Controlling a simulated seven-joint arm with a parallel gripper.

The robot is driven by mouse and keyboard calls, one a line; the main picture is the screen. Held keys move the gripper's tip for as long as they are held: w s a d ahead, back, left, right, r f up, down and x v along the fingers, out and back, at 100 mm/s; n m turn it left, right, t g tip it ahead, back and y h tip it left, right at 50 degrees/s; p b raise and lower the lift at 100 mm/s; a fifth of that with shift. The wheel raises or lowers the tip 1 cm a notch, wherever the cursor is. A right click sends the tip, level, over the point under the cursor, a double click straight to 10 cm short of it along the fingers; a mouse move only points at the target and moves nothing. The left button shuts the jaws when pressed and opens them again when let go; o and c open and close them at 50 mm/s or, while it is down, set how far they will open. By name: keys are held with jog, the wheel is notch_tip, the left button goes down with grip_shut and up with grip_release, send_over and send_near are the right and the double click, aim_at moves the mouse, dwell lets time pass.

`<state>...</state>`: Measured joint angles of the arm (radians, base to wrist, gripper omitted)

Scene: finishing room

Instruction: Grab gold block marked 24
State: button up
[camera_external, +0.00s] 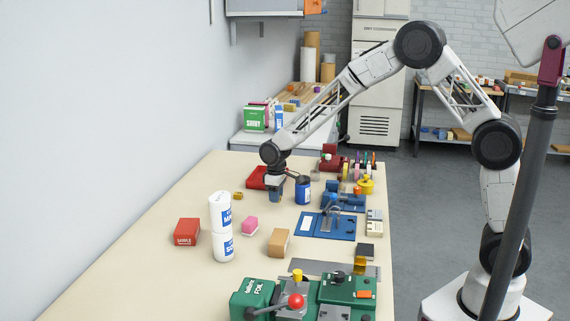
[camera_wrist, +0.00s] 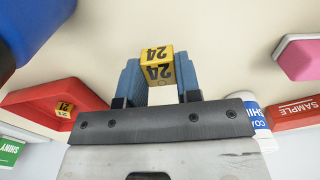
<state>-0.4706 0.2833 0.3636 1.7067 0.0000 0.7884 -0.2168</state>
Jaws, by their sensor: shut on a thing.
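The gold block marked 24 (camera_wrist: 157,66) sits between the two blue fingertips of my gripper (camera_wrist: 158,80) in the wrist view, with its number upside down. The fingers touch it on both sides. In the external view my gripper (camera_external: 276,192) points down over the table between the red piece and the blue can, and the block in it cannot be made out. Another gold block, marked 21 (camera_wrist: 64,107), shows against the red piece in the wrist view. A small gold block (camera_external: 238,196) lies left of my gripper in the external view.
A blue can (camera_external: 303,190) stands close to the right of my gripper. The red piece (camera_external: 257,178) is just behind it. The table's near-left part is clear.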

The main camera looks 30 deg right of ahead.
jog(key=s+d, duration=0.2)
jog(key=s, duration=0.2)
jog(key=s+d+r, duration=0.1)
jog(key=s+d, duration=0.1)
jog(key=s, duration=0.3)
jog(key=s+d, duration=0.2)
jog(key=s, duration=0.2)
jog(key=shift+s+d+r, duration=0.15)
jog(key=shift+d+r, duration=0.05)
jog(key=shift+d, duration=0.05)
jog(key=shift+s, duration=0.1)
dwell(0.4)
